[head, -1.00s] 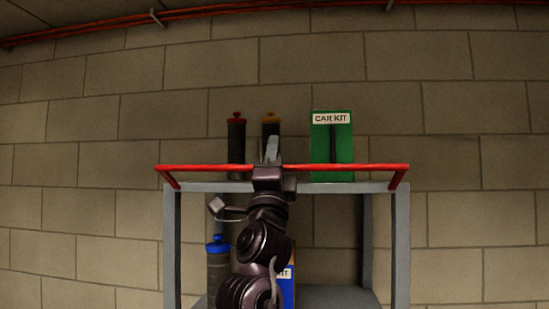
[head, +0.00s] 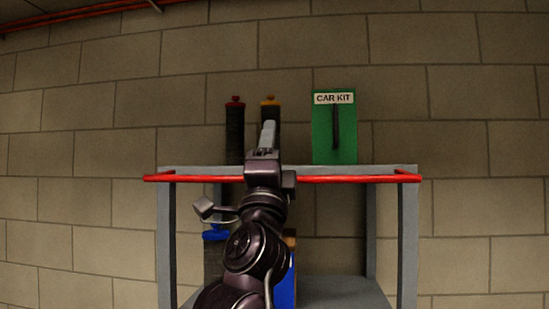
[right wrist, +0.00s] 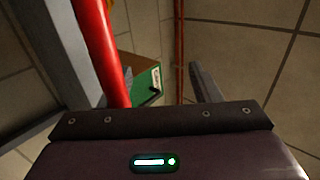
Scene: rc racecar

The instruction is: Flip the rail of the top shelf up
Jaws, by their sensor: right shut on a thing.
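The red rail (head: 345,179) runs across the front of the grey top shelf (head: 385,170). It sits slightly below the shelf's top edge and stands out in front of it, with short arms at both ends. My right gripper (head: 268,135) is at the rail, left of its middle, with its fingers pointing up and away. In the right wrist view the rail (right wrist: 103,50) comes down at the left and one grey finger (right wrist: 205,85) shows at the right. My left gripper is out of view.
A red-capped bottle (head: 235,130), a yellow-capped bottle (head: 270,105) and a green car kit box (head: 325,140) stand on the top shelf. Below are a blue-capped bottle (head: 215,235) and a blue box (head: 286,280), partly behind my arm. A block wall stands behind.

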